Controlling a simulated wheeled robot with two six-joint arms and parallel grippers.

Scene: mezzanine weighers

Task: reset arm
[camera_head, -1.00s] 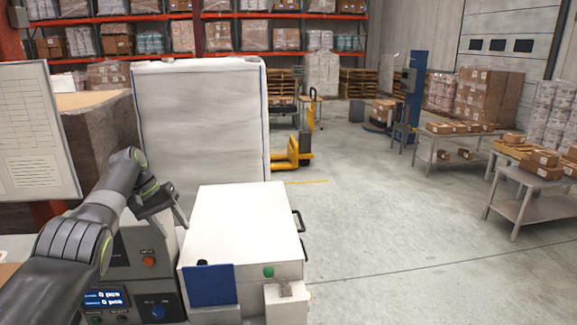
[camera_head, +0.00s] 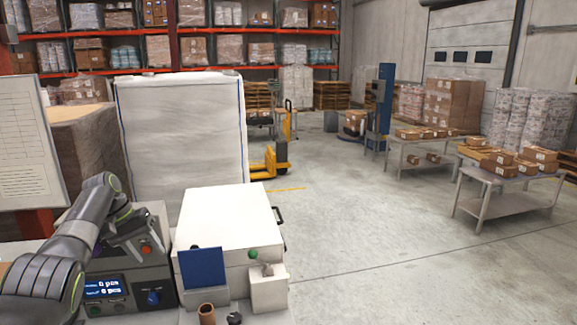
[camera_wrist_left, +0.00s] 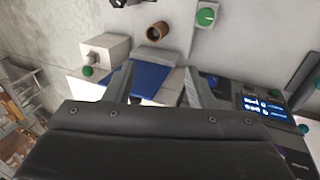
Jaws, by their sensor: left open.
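My left gripper (camera_head: 143,243) hangs over the grey weigher console with the lit display (camera_head: 104,287). In the left wrist view its two fingers (camera_wrist_left: 160,88) stand apart with nothing held between them. Beyond the fingers that view shows the blue panel (camera_wrist_left: 150,78) on the front of the white box, and the lit display (camera_wrist_left: 263,105) to the right. In the head view the white box (camera_head: 228,215) stands right of the gripper, its blue panel (camera_head: 202,268) facing me. My right gripper is in neither view.
A brown cup (camera_head: 207,314) and a small dark knob sit at the front edge. A green button (camera_head: 252,254) tops a small white block. A large white wrapped block (camera_head: 182,130) stands behind. A yellow pallet truck (camera_head: 270,163) is farther back.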

